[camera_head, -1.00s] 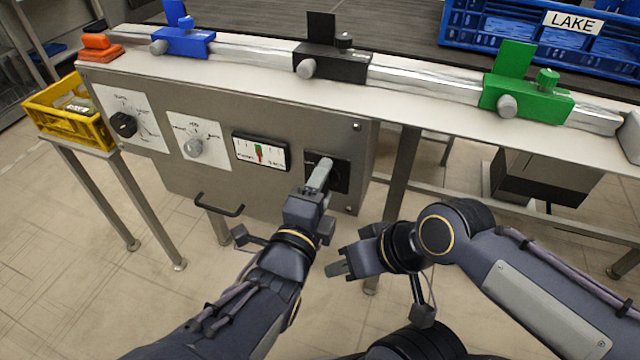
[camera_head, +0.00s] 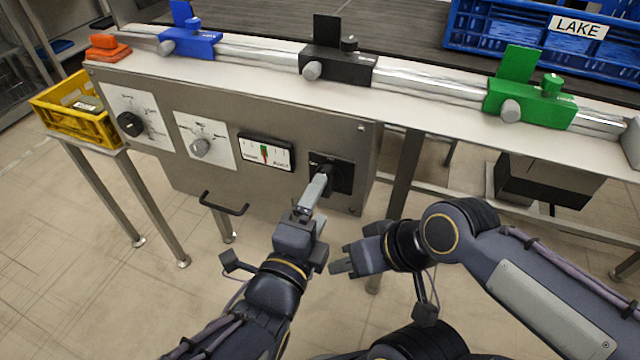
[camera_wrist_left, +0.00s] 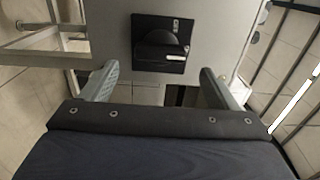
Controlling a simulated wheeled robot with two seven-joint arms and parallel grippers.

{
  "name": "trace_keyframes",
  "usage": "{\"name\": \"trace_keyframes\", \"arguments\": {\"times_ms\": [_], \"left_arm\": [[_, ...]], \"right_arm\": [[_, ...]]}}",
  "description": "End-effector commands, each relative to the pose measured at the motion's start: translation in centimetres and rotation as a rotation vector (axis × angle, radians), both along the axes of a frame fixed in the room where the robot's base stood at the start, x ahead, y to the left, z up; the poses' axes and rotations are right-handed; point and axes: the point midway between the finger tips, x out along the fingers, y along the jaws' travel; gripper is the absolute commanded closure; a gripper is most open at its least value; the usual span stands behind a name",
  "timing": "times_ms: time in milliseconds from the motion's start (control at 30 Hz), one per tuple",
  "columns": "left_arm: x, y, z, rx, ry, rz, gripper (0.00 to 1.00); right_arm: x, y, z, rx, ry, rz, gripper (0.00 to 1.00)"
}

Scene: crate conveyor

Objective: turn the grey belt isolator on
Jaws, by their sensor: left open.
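The belt isolator is a dark square plate (camera_head: 341,174) at the right end of the grey control panel, partly hidden by my left gripper in the head view. In the left wrist view the isolator (camera_wrist_left: 161,43) shows a black rotary handle with a pale bar lying about level across it. My left gripper (camera_head: 318,185) is just in front of and below the isolator. In the wrist view its two fingers are apart, below the handle on either side, with nothing between them. My right gripper (camera_head: 341,259) is lower, away from the panel; its jaw opening is unclear.
The panel also carries a black knob (camera_head: 130,124), a grey knob (camera_head: 200,147), a gauge (camera_head: 265,152) and a handle bar (camera_head: 224,208) below. Above run blue (camera_head: 190,43), black (camera_head: 336,65) and green (camera_head: 530,100) rail clamps. A yellow crate (camera_head: 75,112) stands left.

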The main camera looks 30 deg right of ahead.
Motion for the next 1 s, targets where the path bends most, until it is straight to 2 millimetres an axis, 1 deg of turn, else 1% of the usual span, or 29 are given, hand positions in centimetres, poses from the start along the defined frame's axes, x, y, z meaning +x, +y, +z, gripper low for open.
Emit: {"name": "trace_keyframes", "arguments": {"times_ms": [33,100,267,1000], "left_arm": [[-0.6,0.7,0.1,0.002,0.001,-0.001,0.18],[-1.2,1.4,0.1,0.000,0.001,-0.001,0.18],[-1.9,2.2,0.0,0.001,0.001,-0.001,0.18],[-1.9,2.4,0.0,-0.002,0.009,0.003,0.18]], "right_arm": [[0.0,0.0,0.3,0.000,0.000,0.000,0.64],[0.0,0.0,0.5,0.000,0.000,0.000,0.64],[0.0,0.0,0.6,0.000,0.000,0.000,0.64],[0.0,0.0,0.6,0.000,0.000,0.000,0.64]]}}
